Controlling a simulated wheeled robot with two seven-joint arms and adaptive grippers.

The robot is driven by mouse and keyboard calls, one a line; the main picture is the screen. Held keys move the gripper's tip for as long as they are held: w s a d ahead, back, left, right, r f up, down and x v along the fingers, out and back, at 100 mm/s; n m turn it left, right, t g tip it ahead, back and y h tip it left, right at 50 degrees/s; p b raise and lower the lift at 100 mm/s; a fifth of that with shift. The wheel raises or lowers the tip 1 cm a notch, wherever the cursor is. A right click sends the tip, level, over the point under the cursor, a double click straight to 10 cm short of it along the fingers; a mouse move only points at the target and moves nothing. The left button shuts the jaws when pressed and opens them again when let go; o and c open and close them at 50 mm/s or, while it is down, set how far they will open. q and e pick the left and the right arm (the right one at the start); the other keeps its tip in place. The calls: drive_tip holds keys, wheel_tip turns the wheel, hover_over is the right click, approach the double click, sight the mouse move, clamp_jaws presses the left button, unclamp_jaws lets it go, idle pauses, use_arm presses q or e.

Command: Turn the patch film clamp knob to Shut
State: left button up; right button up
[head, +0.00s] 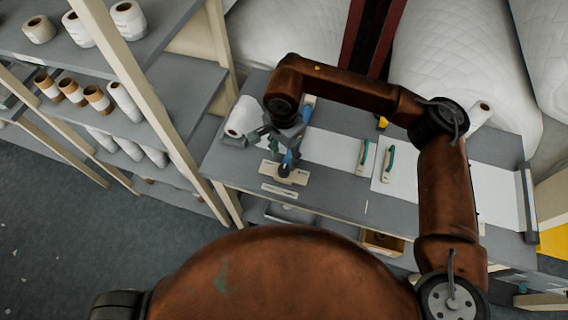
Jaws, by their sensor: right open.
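The clamp knob (284,171) is a small dark piece on a beige plate (298,178) near the front left of the grey work table (324,185). A narrow pale label strip (279,190) lies just in front of the plate; its writing is too small to read. My right gripper (286,156) is open and points down at the knob from above. Its fingers partly hide the knob, and I cannot tell whether they touch it. The knob's setting cannot be read. My left gripper is out of view.
A white roll (243,117) lies left of my right gripper. White film (334,149) and two green-handled tools (362,155) (387,163) lie to the right on the table. Shelves with several rolls stand at the left. Large quilted white rolls (460,45) stand behind.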

sight(284, 168)
wheel_tip(284, 168, down, 7)
drive_tip(key=shift+s+r, duration=0.1)
idle(0.3)
drive_tip(key=c, duration=1.1)
